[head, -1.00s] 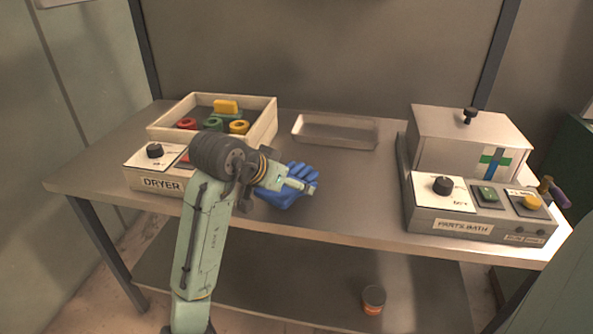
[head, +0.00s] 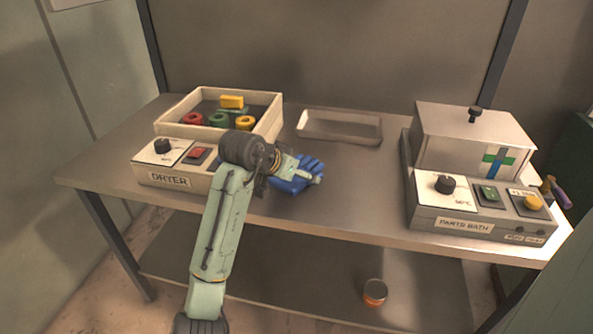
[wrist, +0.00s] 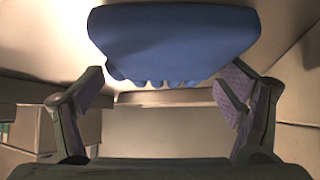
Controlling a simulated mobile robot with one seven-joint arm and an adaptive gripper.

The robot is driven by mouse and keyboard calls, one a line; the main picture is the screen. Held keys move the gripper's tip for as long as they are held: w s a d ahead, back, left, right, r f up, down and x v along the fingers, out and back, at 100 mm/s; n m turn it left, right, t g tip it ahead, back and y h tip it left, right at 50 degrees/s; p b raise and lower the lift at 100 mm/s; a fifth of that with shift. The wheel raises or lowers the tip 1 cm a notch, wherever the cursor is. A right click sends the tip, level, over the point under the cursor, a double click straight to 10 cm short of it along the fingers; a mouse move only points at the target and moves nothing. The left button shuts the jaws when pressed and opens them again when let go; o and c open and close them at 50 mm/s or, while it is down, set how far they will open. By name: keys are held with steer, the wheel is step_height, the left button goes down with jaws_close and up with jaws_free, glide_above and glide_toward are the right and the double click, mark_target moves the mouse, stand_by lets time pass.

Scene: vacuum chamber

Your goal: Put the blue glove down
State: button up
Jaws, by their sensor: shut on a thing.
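The blue glove (head: 308,170) shows in the head view at the front of the table, just right of the dryer. My gripper (head: 300,176) is at the glove and covers part of it. In the wrist view the glove (wrist: 180,38) fills the top, its fingers pointing down in the picture, and the two fingers of my gripper (wrist: 165,95) stand on either side below it. My gripper is shut on the glove. I cannot tell whether the glove touches the tabletop.
The dryer (head: 168,180) with its tray of coloured rings stands at left. An empty metal tray (head: 340,138) lies at the back middle. The parts bath (head: 465,226) stands at right. The tabletop (head: 365,195) between glove and bath is clear. A can (head: 374,292) is on the lower shelf.

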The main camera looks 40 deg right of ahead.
steer(key=shift+f, duration=0.15)
steer(key=o, duration=1)
